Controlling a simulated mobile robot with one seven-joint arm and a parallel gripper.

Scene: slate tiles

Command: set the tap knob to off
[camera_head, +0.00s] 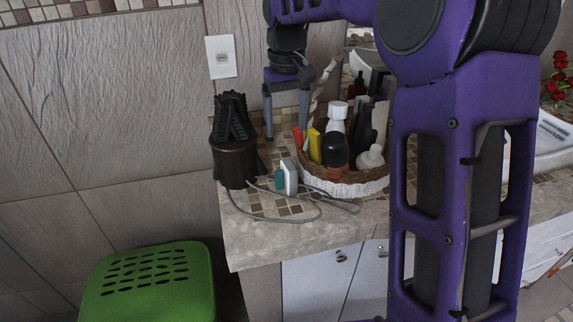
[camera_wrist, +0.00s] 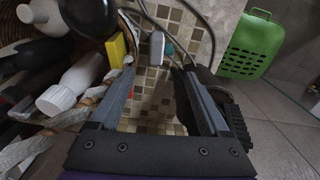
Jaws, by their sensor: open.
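I cannot make out a tap or its knob in either view. My gripper (camera_head: 286,130) points down above the back of the tiled counter (camera_head: 257,262), between a dark round container and a wicker basket. A white basin (camera_head: 556,136) shows at the right edge of the head view. My arm hides much of the counter between the basket and the basin.
The basket (camera_head: 347,189) holds several bottles and stands close to my gripper. The dark container (camera_head: 234,163), a small white device (camera_head: 290,177) and a loose cable (camera_head: 322,203) crowd the counter. A green slotted bin (camera_head: 150,284) stands below left. Red flowers (camera_head: 559,88) show at right.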

